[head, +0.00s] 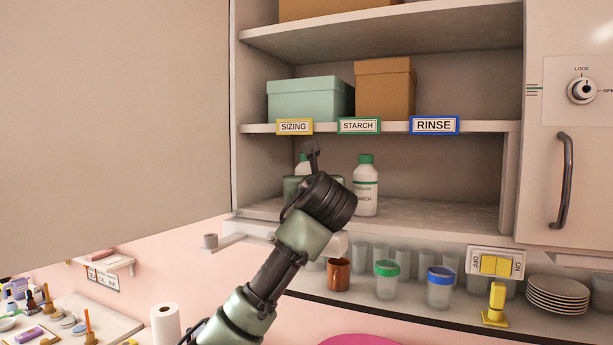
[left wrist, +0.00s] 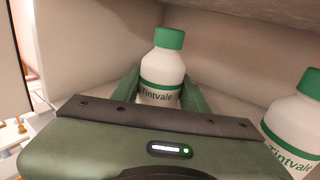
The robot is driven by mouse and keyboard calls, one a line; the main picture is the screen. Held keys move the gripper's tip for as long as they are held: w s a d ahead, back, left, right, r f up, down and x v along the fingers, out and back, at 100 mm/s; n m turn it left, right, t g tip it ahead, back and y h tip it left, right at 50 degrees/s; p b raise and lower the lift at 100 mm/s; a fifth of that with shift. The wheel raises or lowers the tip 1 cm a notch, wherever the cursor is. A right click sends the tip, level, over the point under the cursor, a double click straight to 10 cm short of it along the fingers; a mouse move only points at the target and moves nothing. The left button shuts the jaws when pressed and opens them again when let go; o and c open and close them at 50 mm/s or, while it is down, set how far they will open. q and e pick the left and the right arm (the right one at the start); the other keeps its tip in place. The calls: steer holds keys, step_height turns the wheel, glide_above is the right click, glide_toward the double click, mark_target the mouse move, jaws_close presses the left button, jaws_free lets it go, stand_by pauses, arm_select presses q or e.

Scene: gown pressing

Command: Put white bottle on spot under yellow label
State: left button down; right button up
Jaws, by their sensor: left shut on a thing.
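A white bottle with a green cap (left wrist: 163,65) stands upright between the two green fingers of my left gripper (left wrist: 160,92), which is shut on it. In the head view only the top of this bottle (head: 303,168) shows behind my left wrist; it is inside the open shelf bay, below the yellow SIZING label (head: 294,127). Its base is hidden, so I cannot tell whether it touches the shelf floor. My right gripper is not in view.
A second white bottle with a green cap (head: 366,190) stands to the right, below the green STARCH label (head: 358,125). The shelf floor below the blue RINSE label (head: 434,125) is bare. The cabinet's side wall (head: 262,170) is close on the left.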

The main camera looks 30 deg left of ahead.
arm_select(q)
steer(key=shift+d, duration=0.1)
steer(key=c, duration=1.1)
jaws_free()
steer(key=shift+f, duration=0.1)
steer(key=o, duration=0.4)
steer(key=shift+c, duration=0.2)
steer(key=shift+r, duration=0.2)
steer(key=b+v, duration=0.7)
steer(key=v, duration=0.4)
steer(key=shift+s+d+f, duration=0.1)
steer(key=shift+s+d, duration=0.05)
steer(key=shift+s, duration=0.05)
steer(key=shift+s+d, duration=0.2)
steer(key=shift+s, duration=0.1)
